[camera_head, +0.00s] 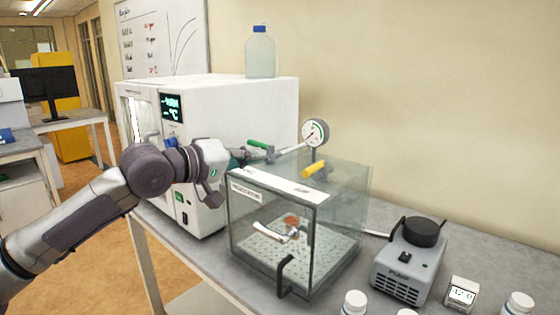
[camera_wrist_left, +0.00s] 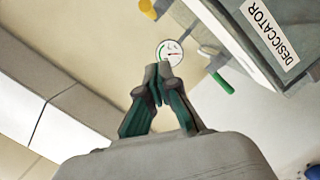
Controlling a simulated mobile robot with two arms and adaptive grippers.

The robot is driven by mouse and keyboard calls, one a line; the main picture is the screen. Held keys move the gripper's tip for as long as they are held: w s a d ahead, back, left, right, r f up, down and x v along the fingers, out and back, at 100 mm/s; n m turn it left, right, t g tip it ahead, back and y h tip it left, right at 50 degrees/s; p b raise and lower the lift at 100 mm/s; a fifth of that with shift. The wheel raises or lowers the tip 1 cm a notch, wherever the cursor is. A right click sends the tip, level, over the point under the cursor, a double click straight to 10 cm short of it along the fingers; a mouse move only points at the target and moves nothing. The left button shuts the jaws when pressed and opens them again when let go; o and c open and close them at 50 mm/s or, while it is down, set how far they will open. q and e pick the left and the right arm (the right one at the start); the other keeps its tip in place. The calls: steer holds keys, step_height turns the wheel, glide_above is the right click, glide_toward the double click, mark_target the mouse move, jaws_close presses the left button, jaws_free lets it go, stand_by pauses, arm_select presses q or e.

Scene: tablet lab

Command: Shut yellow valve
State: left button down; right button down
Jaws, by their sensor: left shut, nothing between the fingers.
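The yellow valve handle (camera_head: 314,169) sits on top of the clear desiccator box (camera_head: 316,218), below and beside the round gauge (camera_head: 315,132). In the left wrist view the yellow handle (camera_wrist_left: 147,9) shows only partly at the top edge. My left gripper (camera_head: 243,155) is shut and empty, to the left of the yellow handle and apart from it. Its closed fingertips (camera_wrist_left: 158,73) point toward the gauge in the wrist view. A green valve handle (camera_head: 259,145) is close to my left gripper; I cannot tell whether they touch. My right gripper is not in view.
A white oven (camera_head: 240,110) with a bottle (camera_head: 261,52) on top stands behind my left arm. The wall is behind the desiccator.

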mark_target(315, 169)
arm_select(q)
steer(key=p+x, duration=0.1)
steer(key=x, duration=0.3)
steer(key=p+x, duration=0.1)
steer(key=x, duration=0.4)
steer(key=shift+w+r+p, duration=0.1)
steer(key=shift+r+p, duration=0.1)
steer(key=shift+p, duration=0.2)
steer(key=shift+s+d+f, duration=0.5)
steer(key=shift+d+f, duration=0.35)
steer(key=shift+d, duration=0.05)
steer(key=shift+s+d+f, duration=0.35)
steer(key=shift+s, duration=0.05)
steer(key=shift+d+f, duration=0.1)
steer(key=shift+d, duration=0.05)
steer(key=shift+s+f, duration=0.1)
steer(key=shift+b, duration=0.4)
steer(key=shift+s+d+n+t+y, duration=0.1)
steer(key=shift+d+n+t+y, duration=0.1)
steer(key=shift+n+t+y, duration=0.15)
steer(key=shift+s+t+y+b, duration=0.1)
steer(key=shift+t+y+b, duration=0.2)
steer(key=shift+b, duration=0.3)
